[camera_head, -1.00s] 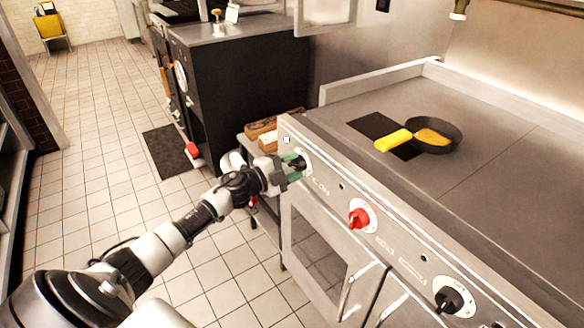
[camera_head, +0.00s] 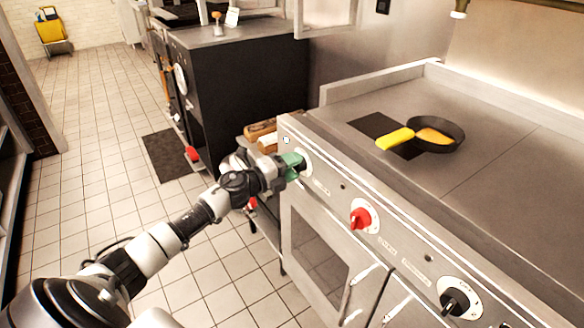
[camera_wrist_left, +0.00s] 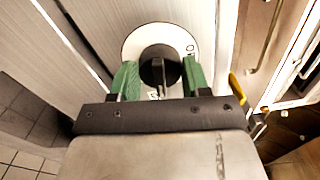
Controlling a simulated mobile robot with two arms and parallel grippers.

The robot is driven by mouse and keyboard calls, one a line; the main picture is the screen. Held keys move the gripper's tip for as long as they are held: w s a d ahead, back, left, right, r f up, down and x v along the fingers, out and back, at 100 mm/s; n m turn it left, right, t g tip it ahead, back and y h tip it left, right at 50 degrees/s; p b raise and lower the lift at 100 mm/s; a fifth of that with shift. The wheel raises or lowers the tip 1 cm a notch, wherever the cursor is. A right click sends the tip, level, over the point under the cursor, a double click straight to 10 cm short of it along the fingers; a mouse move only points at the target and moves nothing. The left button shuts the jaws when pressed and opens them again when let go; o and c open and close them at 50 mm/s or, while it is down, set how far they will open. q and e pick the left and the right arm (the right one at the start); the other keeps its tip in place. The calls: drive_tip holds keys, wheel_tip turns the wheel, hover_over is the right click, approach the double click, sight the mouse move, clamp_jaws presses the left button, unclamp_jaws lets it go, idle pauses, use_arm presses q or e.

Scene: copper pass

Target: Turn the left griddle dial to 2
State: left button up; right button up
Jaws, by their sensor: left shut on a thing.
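The left griddle dial is a black knob on a round white plate (camera_wrist_left: 158,68) in the left wrist view. In the head view its plate (camera_head: 306,160) shows at the far left end of the griddle's front panel (camera_head: 335,190). My left gripper (camera_head: 292,166) has green fingers and is shut on this knob; the fingers hide most of it in the head view. In the left wrist view the fingers of the left gripper (camera_wrist_left: 158,80) stand on either side of the knob. Lettering on the plate is partly hidden, and the dial's setting cannot be read.
A red dial (camera_head: 360,217) and another black dial (camera_head: 456,301) sit further right on the panel. A pan (camera_head: 447,133) with a yellow handle stands on the cooktop (camera_head: 490,150). Oven door handles (camera_head: 358,296) stick out below. The tiled floor at left is open.

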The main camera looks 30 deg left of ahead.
use_arm(q)
drive_tip(key=shift+f, duration=0.1)
drive_tip(key=o, duration=0.9)
drive_tip(key=shift+o, duration=0.2)
drive_tip(key=shift+s, duration=0.15)
drive_tip(key=v, duration=1)
drive_tip(key=shift+s+a, duration=0.15)
drive_tip(key=shift+s, duration=0.1)
use_arm(e)
drive_tip(key=shift+w+r, duration=0.15)
drive_tip(key=shift+r, duration=0.15)
drive_tip(key=shift+w, duration=0.35)
